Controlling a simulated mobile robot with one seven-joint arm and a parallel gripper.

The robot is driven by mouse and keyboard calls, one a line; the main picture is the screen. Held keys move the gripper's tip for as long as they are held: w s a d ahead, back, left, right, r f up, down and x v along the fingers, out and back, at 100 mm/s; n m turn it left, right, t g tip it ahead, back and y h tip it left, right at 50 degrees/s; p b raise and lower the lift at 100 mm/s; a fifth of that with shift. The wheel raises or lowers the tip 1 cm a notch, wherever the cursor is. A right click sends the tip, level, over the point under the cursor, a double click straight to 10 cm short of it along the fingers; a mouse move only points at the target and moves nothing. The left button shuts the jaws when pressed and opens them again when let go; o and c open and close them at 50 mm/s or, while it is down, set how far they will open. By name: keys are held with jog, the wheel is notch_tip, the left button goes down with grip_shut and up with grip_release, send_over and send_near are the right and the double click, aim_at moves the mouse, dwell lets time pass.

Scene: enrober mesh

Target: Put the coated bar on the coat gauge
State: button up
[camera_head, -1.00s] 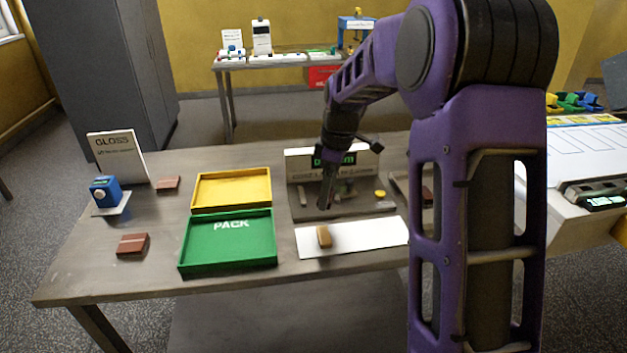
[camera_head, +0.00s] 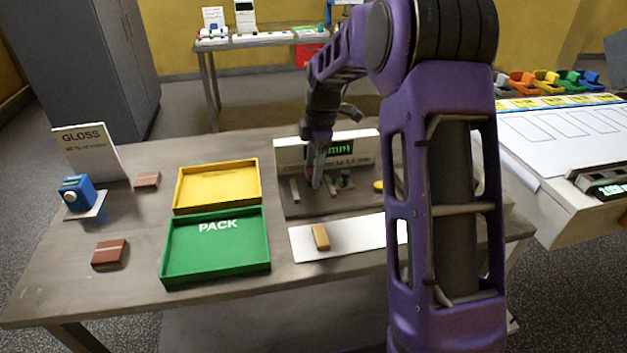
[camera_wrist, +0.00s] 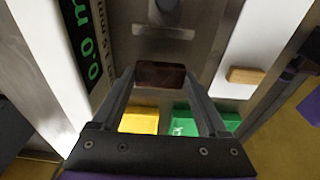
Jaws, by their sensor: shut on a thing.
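My gripper (camera_head: 315,182) is shut on a dark brown coated bar (camera_wrist: 160,75), held between the fingertips in the wrist view. In the head view the bar is mostly hidden by the fingers. The coat gauge (camera_head: 290,208) is a grey plate with an upright panel behind it that carries a green mm readout (camera_head: 328,145). My gripper is over the gauge plate, in front of that panel. In the wrist view the readout shows at the left, and a metal fitting of the gauge (camera_wrist: 165,33) lies just beyond the bar. I cannot tell whether the bar touches the plate.
A tan block (camera_head: 320,237) lies on a white strip (camera_head: 365,235) in front of the gauge. A green PACK tray (camera_head: 216,273) and a yellow tray (camera_head: 215,207) stand to the left. Brown bars (camera_head: 110,253) and a blue gloss meter (camera_head: 76,192) are farther left.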

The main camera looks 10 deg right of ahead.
jog(key=shift+f, duration=1.7)
jog(key=shift+f, duration=0.1)
jog(key=shift+f+b, duration=0.15)
jog(key=shift+b, duration=0.15)
jog(key=o, duration=0.9)
jog(key=r, duration=0.4)
jog(key=d+r+p, duration=0.1)
jog(key=r, duration=0.3)
jog(key=r+p, duration=0.1)
jog(key=r, duration=0.3)
jog(key=shift+d+r, duration=0.25)
